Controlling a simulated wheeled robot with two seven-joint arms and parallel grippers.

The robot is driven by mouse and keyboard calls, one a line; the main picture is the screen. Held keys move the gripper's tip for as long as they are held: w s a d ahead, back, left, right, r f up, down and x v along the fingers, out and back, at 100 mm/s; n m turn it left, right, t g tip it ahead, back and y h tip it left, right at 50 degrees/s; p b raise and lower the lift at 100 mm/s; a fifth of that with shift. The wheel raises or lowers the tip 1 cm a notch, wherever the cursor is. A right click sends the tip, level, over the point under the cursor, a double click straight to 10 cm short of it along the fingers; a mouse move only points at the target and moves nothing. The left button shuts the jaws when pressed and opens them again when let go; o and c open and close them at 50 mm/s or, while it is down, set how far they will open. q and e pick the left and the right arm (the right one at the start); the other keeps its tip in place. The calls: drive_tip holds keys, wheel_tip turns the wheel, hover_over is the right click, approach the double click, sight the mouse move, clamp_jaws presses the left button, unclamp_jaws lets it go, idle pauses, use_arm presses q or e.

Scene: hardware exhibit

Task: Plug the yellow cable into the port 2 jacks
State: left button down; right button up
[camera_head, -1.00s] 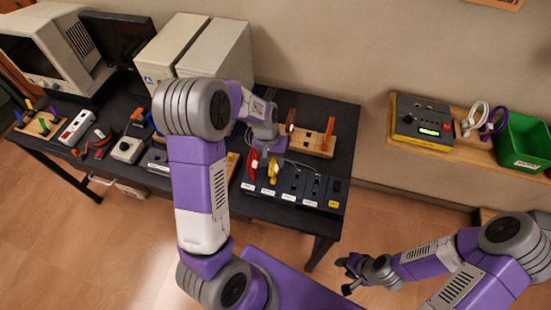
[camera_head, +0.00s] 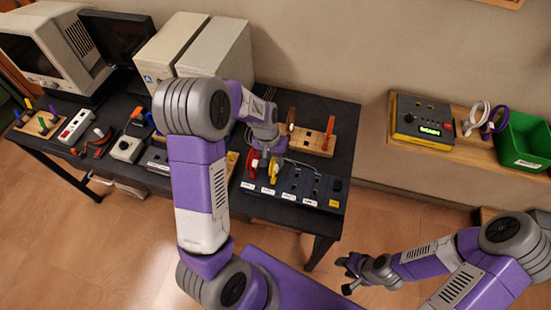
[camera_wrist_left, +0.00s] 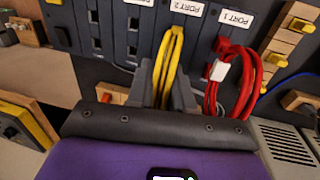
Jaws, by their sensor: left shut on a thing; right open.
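The yellow cable (camera_head: 273,170) is a folded loop at the port 2 column of the dark jack panel (camera_head: 335,187). In the left wrist view the yellow cable (camera_wrist_left: 172,62) runs between the fingers of my left gripper (camera_wrist_left: 171,92), with its far end beside the PORT 2 label (camera_wrist_left: 187,8). My left gripper (camera_head: 268,156) is shut on it. The plug tips are hidden, so I cannot tell whether they sit in the jacks. A red cable (camera_wrist_left: 247,80) is at port 1, just beside the fingers. My right gripper (camera_head: 347,274) is open and empty, away from the table.
Ports 3 and 4 show no cables. A wooden block (camera_head: 318,143) with cable holders stands behind the panel. A tester box (camera_head: 422,122) with a lit display, hanging cables and a green bin (camera_head: 524,143) are on a right-hand shelf. Tools and computers fill the table's left.

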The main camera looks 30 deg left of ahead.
idle(0.3)
use_arm(q)
drive_tip(key=shift+c, duration=1.4)
unclamp_jaws()
wheel_tip(320, 180, up, 7)
drive_tip(key=a+p, duration=0.1)
drive_tip(key=p, duration=0.4)
drive_tip(key=shift+s+a+r+p, duration=0.15)
drive_tip(key=shift+r+p, duration=0.05)
drive_tip(key=shift+p, duration=0.15)
